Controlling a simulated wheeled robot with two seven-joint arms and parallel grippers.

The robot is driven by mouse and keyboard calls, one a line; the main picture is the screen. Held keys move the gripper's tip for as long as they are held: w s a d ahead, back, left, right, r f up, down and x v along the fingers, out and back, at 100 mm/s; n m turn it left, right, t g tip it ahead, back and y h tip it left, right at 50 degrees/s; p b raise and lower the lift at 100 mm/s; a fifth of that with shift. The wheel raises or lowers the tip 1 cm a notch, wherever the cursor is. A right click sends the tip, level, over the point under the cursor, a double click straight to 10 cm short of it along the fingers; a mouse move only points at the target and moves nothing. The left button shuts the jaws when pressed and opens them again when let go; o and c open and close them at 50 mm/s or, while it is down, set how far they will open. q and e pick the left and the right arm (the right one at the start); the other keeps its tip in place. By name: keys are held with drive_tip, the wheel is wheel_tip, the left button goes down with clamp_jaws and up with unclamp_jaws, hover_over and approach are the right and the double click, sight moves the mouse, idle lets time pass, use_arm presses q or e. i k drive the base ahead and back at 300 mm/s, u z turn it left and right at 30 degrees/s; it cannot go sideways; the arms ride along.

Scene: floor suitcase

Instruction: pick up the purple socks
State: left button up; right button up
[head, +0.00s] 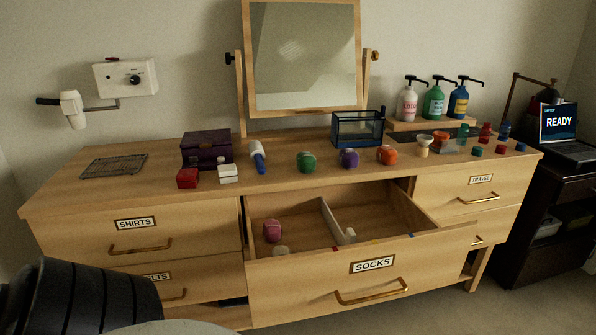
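The purple socks (349,158) are a rolled ball on top of the wooden dresser (80,195), behind the open socks drawer. Green rolled socks (306,162) sit to their left and orange rolled socks (387,155) to their right, with gaps between them. The socks drawer (320,280) is pulled out and holds a pink roll (272,231) and small whitish items, partly hidden by its front. Neither gripper shows in the head view. A dark ribbed part of my own body fills the lower left corner.
A blue mesh basket (358,130) stands right behind the purple socks. The mirror (303,60) rises behind. A dark purple box (206,148), red and white small boxes and a blue-white bottle (257,157) stand left. Pump bottles (434,102) and small coloured items stand right.

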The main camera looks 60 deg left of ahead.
sight(348, 158)
drive_tip(key=k, duration=0.3)
drive_tip(key=u, duration=1.05)
